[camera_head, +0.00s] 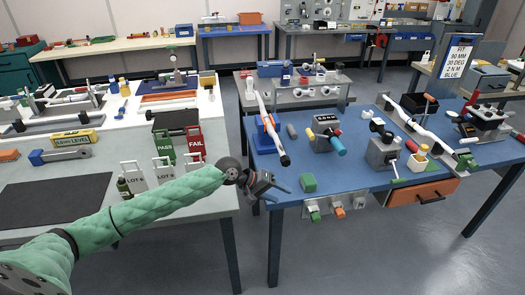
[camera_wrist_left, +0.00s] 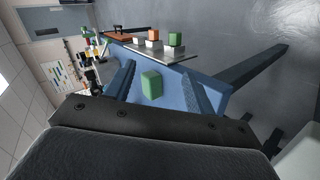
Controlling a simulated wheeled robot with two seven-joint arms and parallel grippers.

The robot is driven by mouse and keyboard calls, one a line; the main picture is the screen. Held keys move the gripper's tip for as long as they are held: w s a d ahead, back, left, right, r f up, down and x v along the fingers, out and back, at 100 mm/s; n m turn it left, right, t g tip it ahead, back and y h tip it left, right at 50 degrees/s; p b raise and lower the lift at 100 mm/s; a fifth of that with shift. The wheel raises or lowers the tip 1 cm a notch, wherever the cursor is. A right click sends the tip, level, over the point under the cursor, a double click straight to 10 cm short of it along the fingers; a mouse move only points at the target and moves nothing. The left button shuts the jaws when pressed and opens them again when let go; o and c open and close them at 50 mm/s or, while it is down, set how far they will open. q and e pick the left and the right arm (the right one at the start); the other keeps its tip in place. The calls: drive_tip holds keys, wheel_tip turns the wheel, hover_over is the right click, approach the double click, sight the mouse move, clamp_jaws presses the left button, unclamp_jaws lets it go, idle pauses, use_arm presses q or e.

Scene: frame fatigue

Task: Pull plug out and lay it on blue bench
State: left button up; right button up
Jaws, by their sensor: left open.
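A small grey panel (camera_head: 334,210) is on the front edge of the blue bench (camera_head: 345,180). The panel shows in the left wrist view with a green plug (camera_wrist_left: 175,39) and an orange plug (camera_wrist_left: 153,35). A loose green block (camera_head: 308,183) lies on the bench top; it shows between my fingers in the wrist view (camera_wrist_left: 151,85). My left gripper (camera_head: 284,191) is open and empty, left of the block and panel, touching neither visibly.
An orange drawer (camera_head: 422,192) is under the bench's right part. A white-and-dark cylinder (camera_head: 272,135), a grey box with coloured knobs (camera_head: 325,135) and a small vise (camera_head: 383,150) stand behind. The bench top around the green block is mostly clear. A grey-white table (camera_head: 205,190) lies left.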

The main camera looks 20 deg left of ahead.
sight(281, 160)
use_arm(q)
drive_tip(key=w+a+r+n+t, duration=0.2)
drive_tip(key=w+a+r+n, duration=0.1)
drive_tip(key=w+a+r, duration=0.5)
drive_tip(key=p+x, duration=0.2)
drive_tip(key=x, duration=0.1)
drive_tip(key=p+x, duration=0.1)
drive_tip(key=shift+d+r+p, duration=0.2)
drive_tip(key=shift+d+p, duration=0.1)
drive_tip(key=shift+d, duration=0.35)
drive_tip(key=shift+x, duration=0.8)
use_arm(e)
drive_tip(key=s+d+f, duration=0.1)
drive_tip(key=f, duration=0.4)
drive_tip(key=s+d+f, duration=0.2)
drive_tip(key=f, duration=0.4)
drive_tip(key=shift+s+t, duration=0.25)
drive_tip(key=shift+t, duration=0.05)
drive_tip(key=shift+f, duration=0.1)
